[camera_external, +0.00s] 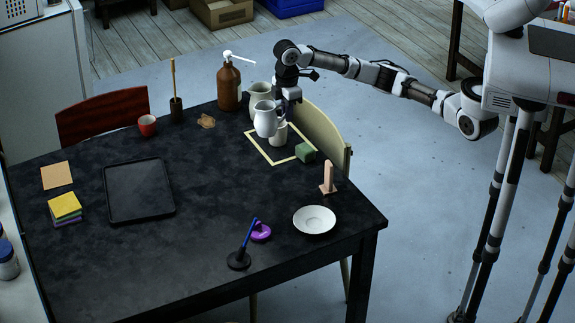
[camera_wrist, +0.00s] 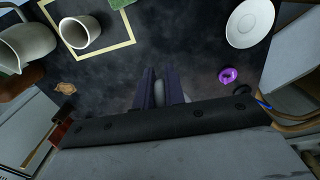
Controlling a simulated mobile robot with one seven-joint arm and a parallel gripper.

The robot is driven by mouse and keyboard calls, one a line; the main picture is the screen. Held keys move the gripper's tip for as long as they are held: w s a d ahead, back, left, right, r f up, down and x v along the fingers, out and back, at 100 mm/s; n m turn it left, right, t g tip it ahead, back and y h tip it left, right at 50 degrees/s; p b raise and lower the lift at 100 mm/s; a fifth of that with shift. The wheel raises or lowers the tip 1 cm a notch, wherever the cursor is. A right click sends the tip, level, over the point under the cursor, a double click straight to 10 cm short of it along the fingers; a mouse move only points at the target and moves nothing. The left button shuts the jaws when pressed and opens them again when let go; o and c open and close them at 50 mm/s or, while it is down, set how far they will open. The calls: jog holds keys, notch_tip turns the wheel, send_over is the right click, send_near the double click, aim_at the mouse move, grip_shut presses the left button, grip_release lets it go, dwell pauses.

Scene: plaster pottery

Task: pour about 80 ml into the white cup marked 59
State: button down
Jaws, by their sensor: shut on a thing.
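A white jug (camera_external: 266,122) with a handle appears roughly upright in the external view, beside my gripper (camera_external: 287,106). My gripper is shut on it, seemingly at the handle. A white cup (camera_external: 281,135) stands inside a yellow square outline (camera_external: 287,160), partly behind the jug in the external view. The cup also shows in the wrist view (camera_wrist: 80,40); no number is legible. I cannot tell whether the jug is over the cup.
A second, greenish jug (camera_external: 257,91) and a brown pump bottle (camera_external: 228,86) stand behind. A green block (camera_external: 306,152) lies near the square's corner, with a pink stand (camera_external: 328,180) and white saucer (camera_external: 314,220) beyond. The table's middle is clear beside a black tray (camera_external: 138,190).

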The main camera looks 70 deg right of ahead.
jog(key=w+a+f+m+p, duration=0.15)
jog(key=w+f+m, duration=0.35)
jog(key=w+m, duration=0.65)
jog(key=f+m, duration=0.4)
jog(key=m, duration=0.1)
jog(key=f+m+p, duration=0.1)
jog(key=f+m, duration=0.3)
jog(key=m, duration=0.1)
jog(key=f+m+p, duration=0.1)
jog(key=f+m, duration=0.3)
jog(key=m, duration=0.1)
jog(key=shift+s+a+f+m, duration=0.1)
jog(key=shift+s+a+m, duration=0.15)
jog(key=shift+a, duration=0.15)
jog(key=shift+f+m, duration=0.5)
jog(key=shift+f, duration=0.05)
jog(key=shift+d+r, duration=0.1)
